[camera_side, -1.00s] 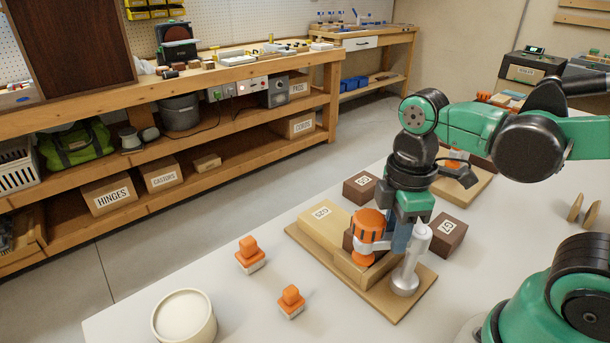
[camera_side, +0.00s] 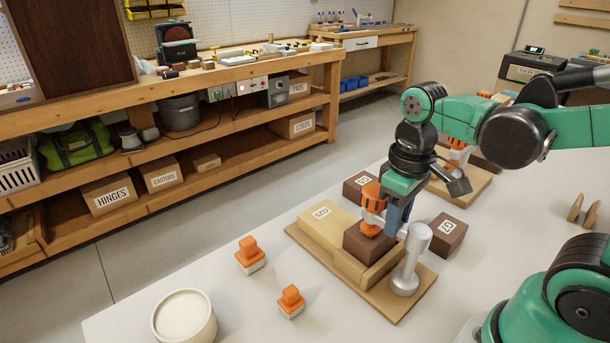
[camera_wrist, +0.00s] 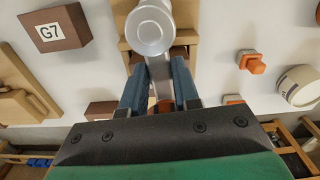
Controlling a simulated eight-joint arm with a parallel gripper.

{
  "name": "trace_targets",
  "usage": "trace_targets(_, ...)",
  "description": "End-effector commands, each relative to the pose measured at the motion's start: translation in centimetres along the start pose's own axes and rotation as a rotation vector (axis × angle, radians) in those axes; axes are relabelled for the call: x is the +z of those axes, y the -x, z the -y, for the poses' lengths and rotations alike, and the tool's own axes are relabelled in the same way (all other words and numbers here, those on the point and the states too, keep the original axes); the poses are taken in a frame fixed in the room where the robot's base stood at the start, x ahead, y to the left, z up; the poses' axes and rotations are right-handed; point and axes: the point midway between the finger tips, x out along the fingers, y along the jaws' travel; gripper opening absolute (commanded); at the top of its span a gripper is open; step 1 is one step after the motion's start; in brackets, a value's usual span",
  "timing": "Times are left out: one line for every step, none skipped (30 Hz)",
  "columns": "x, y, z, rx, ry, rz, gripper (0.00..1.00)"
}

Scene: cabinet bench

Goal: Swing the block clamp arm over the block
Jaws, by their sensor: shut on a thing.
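The block clamp has a silver post (camera_side: 405,272) near the right corner of a wooden fixture board (camera_side: 393,307). Its light grey arm reaches left from the post to an orange knob (camera_side: 373,198). The knob's orange foot appears over the top of the dark brown block (camera_side: 367,246); I cannot tell whether it touches. My gripper (camera_side: 397,218) is shut on the clamp arm between post and knob. In the wrist view, the blue fingers of my gripper (camera_wrist: 160,88) flank the clamp arm (camera_wrist: 160,70), below the round post top (camera_wrist: 149,27). The block is mostly hidden there.
A G25 wooden block (camera_side: 322,217) lies beside the brown block on the board. A G7 block (camera_side: 447,236) stands right and another brown block (camera_side: 359,187) behind. Two orange-handled pieces (camera_side: 250,254) (camera_side: 291,301) and a round white container (camera_side: 184,318) stand at front left.

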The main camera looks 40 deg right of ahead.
Motion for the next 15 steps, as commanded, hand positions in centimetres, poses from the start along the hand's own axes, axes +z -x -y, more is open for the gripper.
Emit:
trace_targets(-0.04,0.00,-0.08,0.000,-0.020,-0.002,0.00)
trace_targets(-0.03,0.00,-0.13,0.000,-0.033,-0.002,0.00)
trace_targets(-0.03,0.00,-0.18,0.000,-0.046,-0.002,0.00)
trace_targets(-0.03,0.00,-0.21,0.000,-0.057,-0.002,0.00)
trace_targets(-0.03,0.00,-0.24,0.000,-0.065,-0.002,0.00)
trace_targets(-0.02,0.00,-0.28,0.000,-0.075,-0.002,0.00)
trace_targets(-0.02,0.00,-0.30,0.000,-0.081,-0.002,0.00)
trace_targets(-0.02,0.00,-0.32,0.000,-0.086,-0.002,0.00)
trace_targets(-0.01,0.00,-0.33,0.000,-0.093,-0.002,0.00)
trace_targets(-0.01,0.00,-0.35,0.000,-0.096,-0.002,0.00)
trace_targets(-0.01,0.00,-0.36,0.000,-0.099,-0.002,0.00)
trace_targets(-0.01,0.00,-0.37,0.000,-0.103,-0.002,0.00)
trace_targets(-0.01,0.00,-0.38,0.000,-0.104,-0.002,0.00)
trace_targets(0.00,0.00,-0.38,0.000,-0.105,-0.001,0.00)
trace_targets(0.00,0.00,-0.39,0.000,-0.106,-0.001,0.00)
